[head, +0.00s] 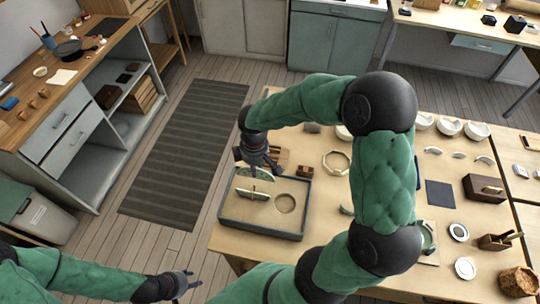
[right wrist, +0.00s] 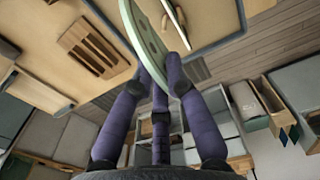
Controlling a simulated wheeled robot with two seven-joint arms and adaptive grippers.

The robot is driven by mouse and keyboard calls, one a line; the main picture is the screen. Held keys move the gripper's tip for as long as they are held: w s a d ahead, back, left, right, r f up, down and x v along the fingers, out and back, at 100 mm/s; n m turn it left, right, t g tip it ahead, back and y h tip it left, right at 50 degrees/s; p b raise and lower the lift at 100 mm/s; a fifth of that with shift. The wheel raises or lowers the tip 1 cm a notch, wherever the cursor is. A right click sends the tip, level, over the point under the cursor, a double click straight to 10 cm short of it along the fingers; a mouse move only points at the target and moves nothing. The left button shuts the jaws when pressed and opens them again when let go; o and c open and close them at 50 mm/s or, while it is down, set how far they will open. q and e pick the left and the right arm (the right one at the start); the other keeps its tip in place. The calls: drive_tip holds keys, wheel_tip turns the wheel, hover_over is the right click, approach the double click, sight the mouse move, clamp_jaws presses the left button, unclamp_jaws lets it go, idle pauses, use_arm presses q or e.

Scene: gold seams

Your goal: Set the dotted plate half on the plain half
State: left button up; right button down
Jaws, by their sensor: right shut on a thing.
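The dotted plate half (right wrist: 148,36), pale green with small dark dots, is between the fingers of my right gripper (right wrist: 168,75) in the right wrist view. In the head view this half (head: 254,174) hangs under my right gripper (head: 259,168), over the left part of a grey-rimmed tray (head: 262,232). The plain half (head: 252,194) stands edge-up in the tray's sand just below it. The plain half's edge (right wrist: 178,22) also shows close beside the dotted half in the right wrist view. I cannot tell whether the halves touch. My left gripper (head: 187,281) is empty, fingers apart, away from the table.
A round hollow (head: 285,203) lies in the sand to the right. A small wooden block (head: 305,171) and a slotted wooden rack (right wrist: 93,45) stand behind the tray. An octagonal ring (head: 336,162), bowls and a wooden box (head: 484,188) lie further right.

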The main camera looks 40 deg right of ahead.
drive_tip(key=shift+a+f+b, duration=0.35)
drive_tip(key=shift+f+b, duration=0.3)
drive_tip(key=shift+f, duration=0.2)
drive_tip(key=shift+a+f+b, duration=0.3)
drive_tip(key=shift+f+b, duration=0.3)
drive_tip(key=shift+f, duration=0.3)
drive_tip(key=shift+a+f+b, duration=0.35)
drive_tip(key=shift+f+b, duration=0.3)
drive_tip(key=shift+f, duration=0.2)
idle(1.0)
drive_tip(key=shift+f+b, duration=0.8)
drive_tip(key=shift+f, duration=0.6)
idle(3.0)
